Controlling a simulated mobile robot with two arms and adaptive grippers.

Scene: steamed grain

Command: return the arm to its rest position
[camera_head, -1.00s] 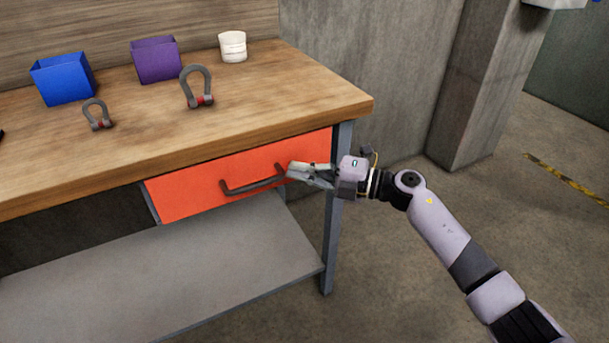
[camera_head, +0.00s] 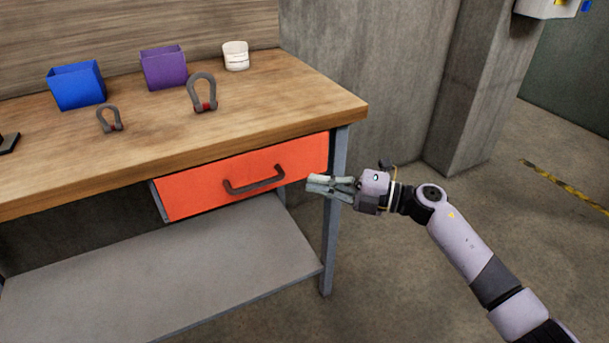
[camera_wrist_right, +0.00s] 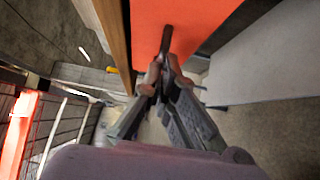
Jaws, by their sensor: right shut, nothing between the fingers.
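My right gripper (camera_head: 318,187) is shut and empty, just right of the orange drawer front near the table's right leg. In the right wrist view the gripper (camera_wrist_right: 160,78) points toward the drawer, with the dark handle (camera_wrist_right: 166,38) lined up beyond its fingertips. In the head view a gap shows between the fingertips and the drawer handle (camera_head: 254,181). The orange drawer (camera_head: 205,190) sits under the workbench top. It looks slightly out at its left side. My left gripper is not in view.
On the wooden workbench (camera_head: 290,110) stand a blue bin (camera_head: 78,88), a purple bin (camera_head: 164,70), a white cup (camera_head: 236,57), a small shackle (camera_head: 110,120) and a larger shackle (camera_head: 203,93). A grey lower shelf (camera_head: 170,280) lies below. The floor to the right is open.

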